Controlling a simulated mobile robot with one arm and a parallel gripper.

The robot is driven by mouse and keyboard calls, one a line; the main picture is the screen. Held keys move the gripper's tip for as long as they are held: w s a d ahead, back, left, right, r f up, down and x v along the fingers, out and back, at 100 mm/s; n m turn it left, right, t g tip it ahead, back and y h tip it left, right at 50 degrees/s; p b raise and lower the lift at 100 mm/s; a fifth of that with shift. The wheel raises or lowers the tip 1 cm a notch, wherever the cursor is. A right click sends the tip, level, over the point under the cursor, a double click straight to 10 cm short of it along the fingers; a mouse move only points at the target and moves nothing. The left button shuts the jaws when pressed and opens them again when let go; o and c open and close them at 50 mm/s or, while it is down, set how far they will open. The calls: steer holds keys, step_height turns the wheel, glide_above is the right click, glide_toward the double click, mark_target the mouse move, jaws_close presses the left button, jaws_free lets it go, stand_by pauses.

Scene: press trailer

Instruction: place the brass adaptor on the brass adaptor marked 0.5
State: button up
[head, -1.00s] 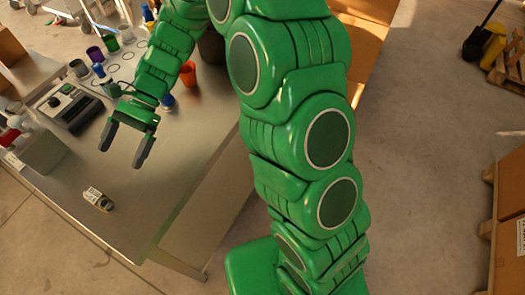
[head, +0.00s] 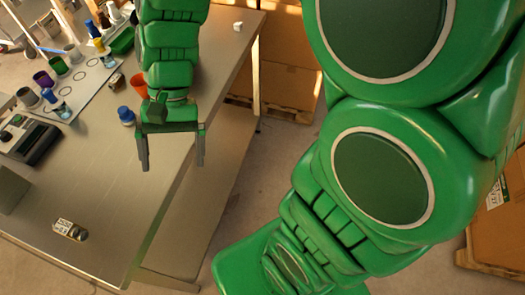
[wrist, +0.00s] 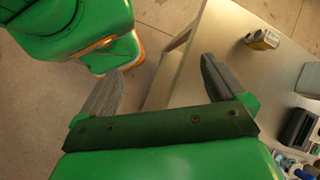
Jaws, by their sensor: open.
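A small brass-coloured piece with a white tag (head: 70,229) lies near the front of the steel table in the head view. It also shows in the wrist view (wrist: 262,39), to the upper right of the fingers. The tag's print is too small to read. A small brownish piece (head: 117,83) stands beside the white mat; I cannot tell if it is a brass adaptor. My gripper (head: 172,166) is open and empty above the table's right edge, apart from both pieces. In the wrist view its fingers (wrist: 155,88) are spread, with floor and table edge between them.
The steel table (head: 125,185) holds a blue-capped bottle (head: 126,116), an orange cup (head: 139,83), several coloured cups by the mat (head: 88,92), and a dark device (head: 32,138) at left. The table's front middle is clear. Cardboard boxes (head: 290,60) stand behind it.

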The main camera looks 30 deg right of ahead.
steer(key=s+d+r+n+t+h, duration=0.1)
steer(key=s+d+h, duration=0.1)
steer(key=s+d, duration=0.2)
steer(key=s+d+n+t+h, duration=0.1)
steer(key=s+d, duration=0.4)
steer(key=d, duration=0.6)
steer(key=shift+s+d+r+t+h, duration=0.2)
steer(key=shift+r+t+h, duration=0.2)
steer(key=shift+t, duration=0.3)
steer(key=shift+a, duration=0.1)
